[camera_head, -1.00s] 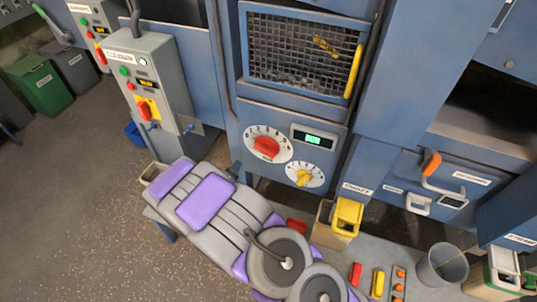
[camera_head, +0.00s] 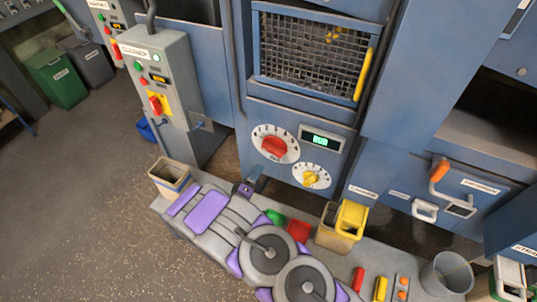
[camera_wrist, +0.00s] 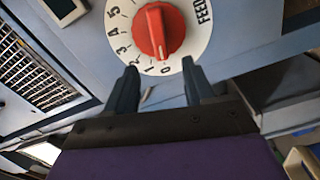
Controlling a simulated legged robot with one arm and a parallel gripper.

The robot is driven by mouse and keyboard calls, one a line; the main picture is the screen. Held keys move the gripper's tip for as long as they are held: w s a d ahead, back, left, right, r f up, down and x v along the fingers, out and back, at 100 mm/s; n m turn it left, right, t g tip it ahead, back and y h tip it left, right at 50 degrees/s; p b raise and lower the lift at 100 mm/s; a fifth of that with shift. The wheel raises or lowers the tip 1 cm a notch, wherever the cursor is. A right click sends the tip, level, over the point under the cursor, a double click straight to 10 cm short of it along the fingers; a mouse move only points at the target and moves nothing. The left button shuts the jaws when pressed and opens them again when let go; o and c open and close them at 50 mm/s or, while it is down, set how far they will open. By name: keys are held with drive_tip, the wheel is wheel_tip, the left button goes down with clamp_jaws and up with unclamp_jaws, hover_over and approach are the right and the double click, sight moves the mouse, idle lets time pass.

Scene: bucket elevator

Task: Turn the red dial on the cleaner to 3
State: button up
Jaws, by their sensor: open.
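The red dial (camera_head: 275,146) sits on a round white scale on the blue machine front, below a mesh window. In the wrist view the red dial (camera_wrist: 160,30) shows at the top centre, with 0 to 5 around it and "FEED" at the right. Its pale mark points down, near 0 and 1; I cannot tell exactly which. My gripper (camera_wrist: 158,75) is open and empty, its two dark fingers below the dial and apart from its knob. In the head view my gripper (camera_head: 257,174) is small, below and left of the dial.
A grey control post (camera_head: 165,85) with a red switch stands left. A tan bin (camera_head: 172,177) and a yellow-topped bin (camera_head: 350,217) stand near my body.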

sight(270, 152)
drive_tip(key=b+x, duration=0.2)
drive_tip(key=x, duration=0.9)
drive_tip(key=shift+w+d, duration=0.2)
drive_tip(key=shift+w, duration=0.1)
drive_tip(key=shift+c, duration=0.5)
clamp_jaws()
